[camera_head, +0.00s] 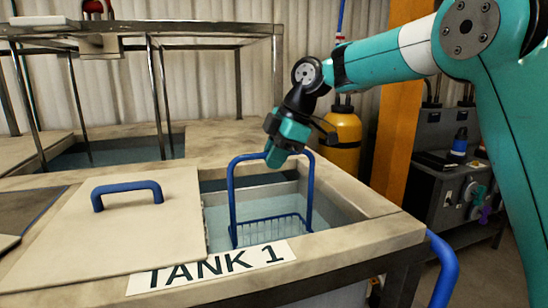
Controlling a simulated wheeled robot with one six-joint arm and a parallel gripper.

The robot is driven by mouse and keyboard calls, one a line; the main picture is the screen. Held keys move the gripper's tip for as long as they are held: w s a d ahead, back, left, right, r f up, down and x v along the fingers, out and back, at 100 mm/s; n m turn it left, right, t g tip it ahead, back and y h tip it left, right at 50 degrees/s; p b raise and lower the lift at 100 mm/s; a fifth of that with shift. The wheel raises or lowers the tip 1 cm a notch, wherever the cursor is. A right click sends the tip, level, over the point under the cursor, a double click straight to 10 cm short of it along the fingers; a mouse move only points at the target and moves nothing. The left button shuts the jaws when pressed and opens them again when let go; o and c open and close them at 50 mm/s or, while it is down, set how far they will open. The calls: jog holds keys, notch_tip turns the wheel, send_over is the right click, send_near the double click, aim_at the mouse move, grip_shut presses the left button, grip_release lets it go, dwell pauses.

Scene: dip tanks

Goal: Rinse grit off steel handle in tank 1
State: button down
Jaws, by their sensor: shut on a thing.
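Tank 1 (372,208) is the open tank in front, with a "TANK 1" label on its front rim. A blue wire basket (233,205) with a tall hoop handle is in its opening. My gripper (277,157) is shut on the top bar of the hoop, and the basket hangs upright below it. The mesh lower part is down inside the tank, near the water (215,218); I cannot tell how deep it sits. No steel handle can be made out in the basket; the near rim hides part of its bottom.
A pale lid (150,235) with a blue grip (127,188) lies left of the opening. A second tank with a metal frame (155,95) stands behind left. A yellow cylinder (343,135), an orange post (398,110) and a grey machine (448,190) are at the right.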

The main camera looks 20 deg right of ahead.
notch_tip(320, 180, up, 20)
jog(key=p, duration=1.7)
jog(key=shift+r+p, duration=0.2)
jog(key=shift+p, duration=0.1)
